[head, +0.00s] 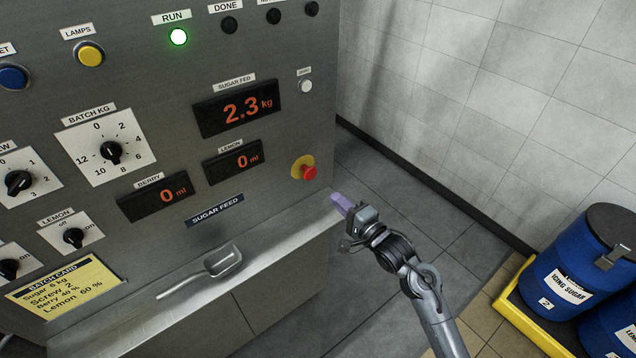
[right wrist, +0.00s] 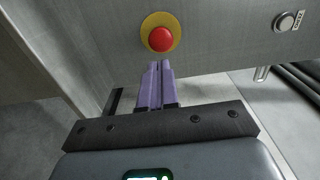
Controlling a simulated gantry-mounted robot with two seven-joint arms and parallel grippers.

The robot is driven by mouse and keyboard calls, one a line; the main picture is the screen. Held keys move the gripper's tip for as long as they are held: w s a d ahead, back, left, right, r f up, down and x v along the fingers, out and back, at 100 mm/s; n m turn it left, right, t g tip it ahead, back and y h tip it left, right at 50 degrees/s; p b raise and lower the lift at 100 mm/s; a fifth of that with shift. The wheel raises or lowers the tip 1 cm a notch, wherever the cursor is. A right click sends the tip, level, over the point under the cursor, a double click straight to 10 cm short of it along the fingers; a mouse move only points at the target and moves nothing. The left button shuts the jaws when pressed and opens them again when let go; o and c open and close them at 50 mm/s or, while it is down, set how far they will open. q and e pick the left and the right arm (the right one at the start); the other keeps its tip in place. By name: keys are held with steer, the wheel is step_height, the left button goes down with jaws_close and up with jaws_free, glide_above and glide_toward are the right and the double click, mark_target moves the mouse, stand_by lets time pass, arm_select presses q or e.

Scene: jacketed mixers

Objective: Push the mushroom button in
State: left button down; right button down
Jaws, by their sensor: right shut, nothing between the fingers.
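The red mushroom button (head: 309,173) with its yellow collar is on the right end of the grey control panel, right of the lemon display. It also shows in the right wrist view (right wrist: 161,39), straight ahead of the fingertips. My right gripper (head: 337,199) is shut and empty, its purple fingers pointing toward the panel, a little below and right of the button. In the right wrist view the fingertips (right wrist: 158,64) lie just below the button's yellow collar in the picture; a gap appears to remain. My left gripper is not in view.
The sugar fed display (head: 237,107) reads 2.3 kg, and the green run lamp (head: 178,37) is lit. Blue drums (head: 570,265) stand at the right. The floor between is clear.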

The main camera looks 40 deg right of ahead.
mark_target(311, 176)
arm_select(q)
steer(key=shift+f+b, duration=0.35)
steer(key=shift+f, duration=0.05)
arm_select(e)
steer(key=w, duration=0.9)
steer(key=shift+w+d, duration=0.15)
